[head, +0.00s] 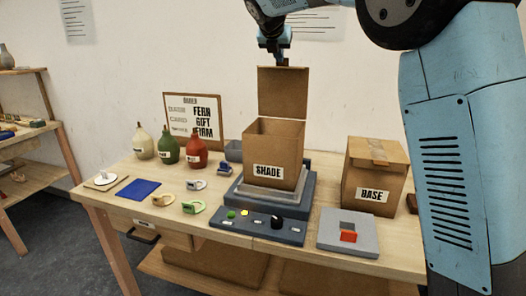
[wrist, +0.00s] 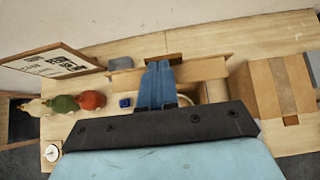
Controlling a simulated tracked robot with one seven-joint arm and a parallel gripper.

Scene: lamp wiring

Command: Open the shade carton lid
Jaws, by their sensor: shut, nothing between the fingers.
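The shade carton (head: 273,155) is a brown box labelled SHADE, standing on a grey stepped platform near the middle of the table in the head view. Its lid (head: 283,92) stands upright at the back edge, so the carton's top is open. My gripper (head: 283,62) is above the lid's top edge in the head view, shut and empty. In the wrist view my gripper's fingers (wrist: 158,85) are together over the carton area. The wrist view partly hides the carton behind the fingers and the dark gripper body.
A closed BASE carton (head: 375,175) stands to the right. Green, red and cream bottles (head: 170,147) and an order board (head: 194,120) are at the left. A control panel (head: 258,226) and a grey block with a red piece (head: 348,232) lie in front.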

